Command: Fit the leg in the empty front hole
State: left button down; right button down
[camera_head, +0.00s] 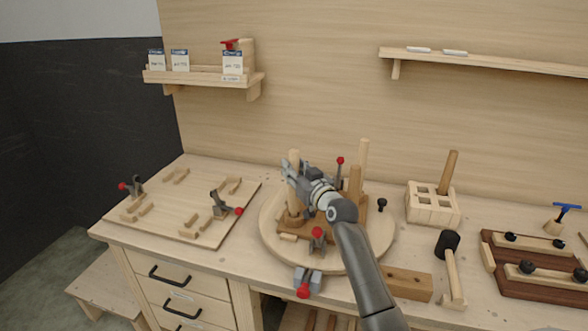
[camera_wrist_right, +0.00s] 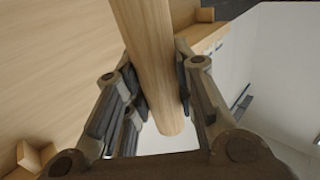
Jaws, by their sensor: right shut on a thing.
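My right gripper (camera_head: 291,172) is shut on a pale round wooden leg (camera_head: 294,202), held about upright over the left part of a brown chair seat (camera_head: 323,235). In the wrist view the leg (camera_wrist_right: 148,60) runs between both finger pads, with one rounded end showing. The leg's lower end meets a brown patch near the seat; I cannot tell whether it is in the hole or only over it. A tall pale leg (camera_head: 362,158) and a shorter brown post (camera_head: 355,180) stand at the seat's right. My forearm hides part of the seat. My left gripper is out of view.
The seat rests on a round wooden turntable (camera_head: 379,246) with red-knobbed clamps (camera_head: 317,236). A slotted block (camera_head: 432,208) holding a darker leg (camera_head: 449,172), a mallet (camera_head: 449,258) and a wooden block (camera_head: 408,284) lie right. A jig board (camera_head: 180,200) lies left.

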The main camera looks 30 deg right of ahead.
aim_at(294, 151)
jog(key=shift+f+b, duration=0.3)
jog(key=shift+f, duration=0.05)
dwell(0.6)
jog(key=c, duration=1.1)
grip_release()
notch_tip(294, 151, up, 10)
